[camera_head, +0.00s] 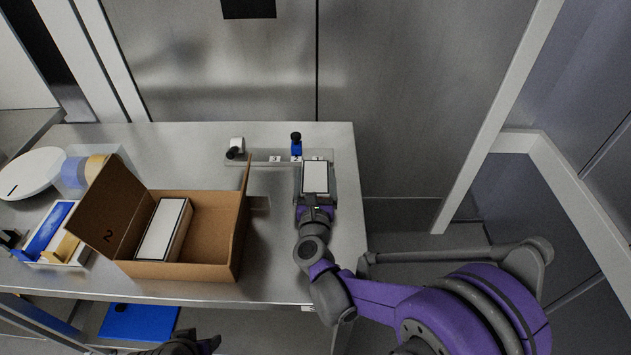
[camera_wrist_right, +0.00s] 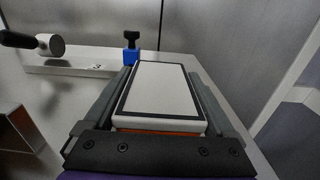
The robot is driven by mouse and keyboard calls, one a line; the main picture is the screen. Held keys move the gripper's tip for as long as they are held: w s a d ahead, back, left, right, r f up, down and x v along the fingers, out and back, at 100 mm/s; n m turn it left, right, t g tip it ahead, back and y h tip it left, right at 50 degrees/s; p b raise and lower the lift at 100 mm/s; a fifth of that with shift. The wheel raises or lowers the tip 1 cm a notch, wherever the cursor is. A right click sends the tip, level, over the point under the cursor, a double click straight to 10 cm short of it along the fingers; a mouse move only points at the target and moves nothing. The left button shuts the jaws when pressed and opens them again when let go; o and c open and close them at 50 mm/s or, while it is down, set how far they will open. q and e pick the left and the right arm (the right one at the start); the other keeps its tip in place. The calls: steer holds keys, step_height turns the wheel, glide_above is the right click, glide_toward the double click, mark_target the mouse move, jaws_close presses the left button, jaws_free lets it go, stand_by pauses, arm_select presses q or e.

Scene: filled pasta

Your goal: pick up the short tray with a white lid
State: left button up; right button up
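A short tray with a white, black-edged lid (camera_head: 315,177) is at the right end of the table, in front of a small numbered rack. In the right wrist view the tray (camera_wrist_right: 160,90) lies lengthwise between my right gripper's fingers (camera_wrist_right: 162,85), and an orange-brown strip shows under its near lid edge. My right gripper (camera_head: 315,180) has a finger close along each long side and looks shut on the tray. The tray's underside is hidden, so I cannot tell if it is off the table. My left gripper (camera_head: 190,345) is only partly in view at the bottom edge.
An open cardboard box (camera_head: 190,270) marked 2 holds another white-lidded tray (camera_head: 162,228) left of my right gripper. The numbered rack (camera_head: 262,162) carries a blue piece (camera_head: 296,147). A white and black item (camera_head: 236,147) stands at its left. A blue-and-white container (camera_head: 48,232) is far left.

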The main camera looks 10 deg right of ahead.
steer(key=c, duration=0.9)
